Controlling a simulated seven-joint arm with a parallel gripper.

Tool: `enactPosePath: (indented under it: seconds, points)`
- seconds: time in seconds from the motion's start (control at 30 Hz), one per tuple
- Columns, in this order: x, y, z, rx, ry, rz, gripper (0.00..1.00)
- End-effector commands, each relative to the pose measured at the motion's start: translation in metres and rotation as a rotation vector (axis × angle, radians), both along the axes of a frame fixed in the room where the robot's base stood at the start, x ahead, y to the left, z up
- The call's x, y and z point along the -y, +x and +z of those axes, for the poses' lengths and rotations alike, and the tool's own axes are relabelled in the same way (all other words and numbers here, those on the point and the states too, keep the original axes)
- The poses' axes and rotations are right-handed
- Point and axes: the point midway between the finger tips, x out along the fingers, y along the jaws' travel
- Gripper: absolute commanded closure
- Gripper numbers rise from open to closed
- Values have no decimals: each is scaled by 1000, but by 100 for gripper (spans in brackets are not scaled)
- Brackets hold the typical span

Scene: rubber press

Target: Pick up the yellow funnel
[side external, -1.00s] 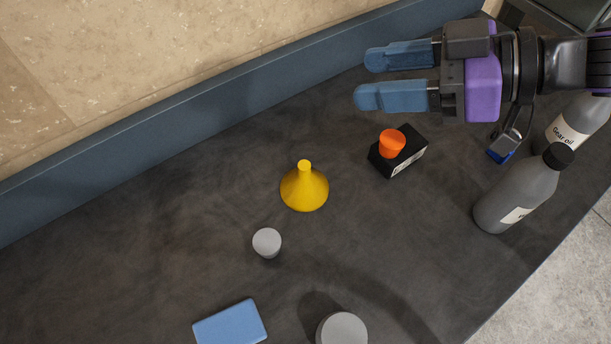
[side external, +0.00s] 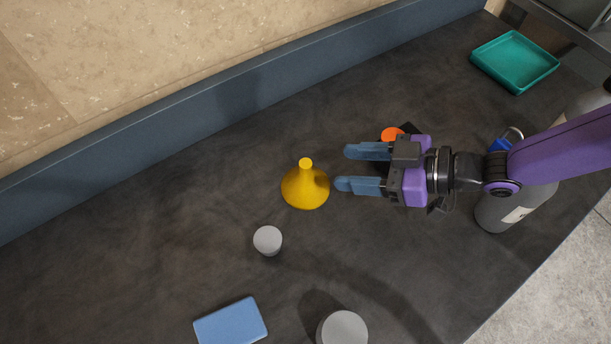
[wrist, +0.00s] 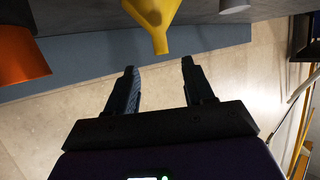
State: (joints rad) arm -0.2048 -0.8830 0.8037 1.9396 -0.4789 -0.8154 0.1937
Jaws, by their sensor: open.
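The yellow funnel (side external: 305,189) stands on the dark worktop with its wide end down and its spout up. It also shows at the top of the wrist view (wrist: 154,16). My gripper (side external: 353,168) is open and empty. In the side view its blue fingertips are just to the right of the funnel and point left towards it, with a small gap between. In the wrist view the two fingers (wrist: 158,78) are apart, and the funnel's spout shows beyond them, roughly in line with the space between them.
An orange cup (side external: 391,133) is partly hidden behind my gripper. A small grey cup (side external: 268,238), a blue block (side external: 231,322) and a grey round lid (side external: 342,329) lie nearer the front. A grey bottle (side external: 517,208) and a teal tray (side external: 514,60) are on the right. Left of the funnel is clear.

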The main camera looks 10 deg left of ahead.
Motion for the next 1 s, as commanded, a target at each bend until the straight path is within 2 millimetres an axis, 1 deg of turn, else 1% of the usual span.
enactPosePath:
  seconds: [0.1, 0.3, 0.57, 0.67, 0.8, 1.0]
  points:
    - [-18, 1, -8, 0, -1, 2, 47]
    - [-43, 4, -18, -1, -1, 1, 47]
    - [-55, 6, -23, -1, -2, 1, 47]
    - [-64, 6, -28, -1, -2, 2, 47]
    - [-81, 7, -36, 0, -1, 1, 47]
    - [-97, 9, -43, 0, -1, 1, 47]
